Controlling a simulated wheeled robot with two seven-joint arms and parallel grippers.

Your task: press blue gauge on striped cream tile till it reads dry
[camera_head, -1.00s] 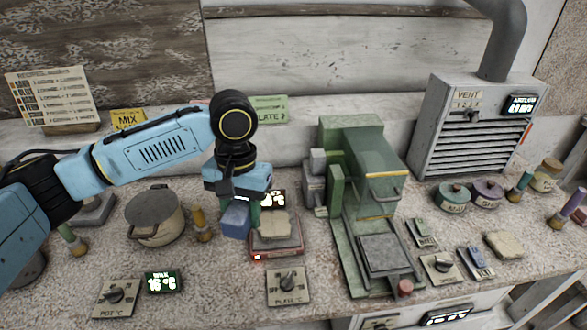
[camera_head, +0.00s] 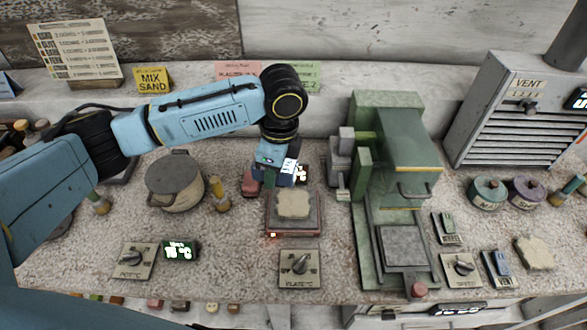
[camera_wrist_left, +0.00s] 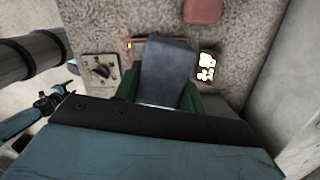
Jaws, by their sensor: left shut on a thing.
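My left gripper (camera_head: 272,178) is shut on the blue gauge (camera_head: 288,179). In the left wrist view the gauge (camera_wrist_left: 167,72) is a dark blue block between green fingertips (camera_wrist_left: 158,98). A cream tile (camera_head: 293,204) lies on the red-rimmed hot plate (camera_head: 294,228). The gauge is just behind the tile in the head view; I cannot tell whether they touch. A bright white patch shows by the gripper, but no reading is legible. Another cream tile (camera_head: 536,253) lies at the right; stripes are not clear on either. My right gripper is not in view.
A green press (camera_head: 402,155) stands right of the plate, close to the gripper. A lidded pot (camera_head: 175,182) and a yellow-topped peg (camera_head: 218,195) stand left. A dull red block (camera_head: 251,183) is behind the plate. A plate knob (camera_head: 299,264) sits in front.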

